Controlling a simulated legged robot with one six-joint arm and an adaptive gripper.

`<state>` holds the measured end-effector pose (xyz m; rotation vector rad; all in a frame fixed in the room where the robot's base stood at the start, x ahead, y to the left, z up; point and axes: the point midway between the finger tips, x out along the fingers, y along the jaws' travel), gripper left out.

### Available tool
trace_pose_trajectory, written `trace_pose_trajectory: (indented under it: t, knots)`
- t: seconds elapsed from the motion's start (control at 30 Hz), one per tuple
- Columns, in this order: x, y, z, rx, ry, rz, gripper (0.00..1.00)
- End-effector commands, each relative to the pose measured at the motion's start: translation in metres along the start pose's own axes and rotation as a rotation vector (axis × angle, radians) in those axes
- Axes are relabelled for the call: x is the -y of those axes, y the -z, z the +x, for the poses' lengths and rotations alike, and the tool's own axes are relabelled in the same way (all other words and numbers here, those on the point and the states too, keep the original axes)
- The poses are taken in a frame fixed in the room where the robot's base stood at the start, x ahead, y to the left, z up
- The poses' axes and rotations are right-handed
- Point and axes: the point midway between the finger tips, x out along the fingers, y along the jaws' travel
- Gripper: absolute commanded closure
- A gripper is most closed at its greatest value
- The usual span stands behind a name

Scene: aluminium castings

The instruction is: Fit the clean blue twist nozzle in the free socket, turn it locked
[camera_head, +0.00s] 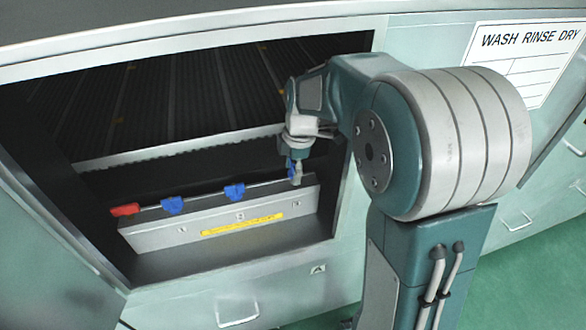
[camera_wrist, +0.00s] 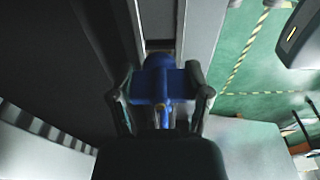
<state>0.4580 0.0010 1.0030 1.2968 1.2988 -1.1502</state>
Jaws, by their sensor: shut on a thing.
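A blue twist nozzle (camera_wrist: 158,88) is held between the two fingers of my gripper (camera_wrist: 160,98) in the wrist view. In the head view my gripper (camera_head: 295,174) is inside the open cabinet at the right end of the spray pipe (camera_head: 205,194), with a little blue (camera_head: 290,166) showing at its fingers. Two blue nozzles sit on the pipe, one at the middle (camera_head: 234,191) and one further left (camera_head: 172,206). The socket under the gripper is hidden. I cannot tell whether the held nozzle touches it.
A red piece (camera_head: 125,210) is at the pipe's left end. A grey box-like ledge with a yellow label (camera_head: 243,225) runs below the pipe. The cabinet opening's right frame (camera_head: 345,215) is close to my arm. A dark slatted conveyor (camera_head: 190,85) lies behind.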

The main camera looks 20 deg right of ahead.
Motion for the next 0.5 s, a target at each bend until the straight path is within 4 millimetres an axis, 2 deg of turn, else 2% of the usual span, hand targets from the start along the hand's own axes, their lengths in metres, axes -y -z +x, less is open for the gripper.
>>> trace_pose_trajectory:
  t: [0.5]
  knots:
    - [0.0001, -0.0007, 0.0063, 0.000, 0.000, 0.000, 0.80]
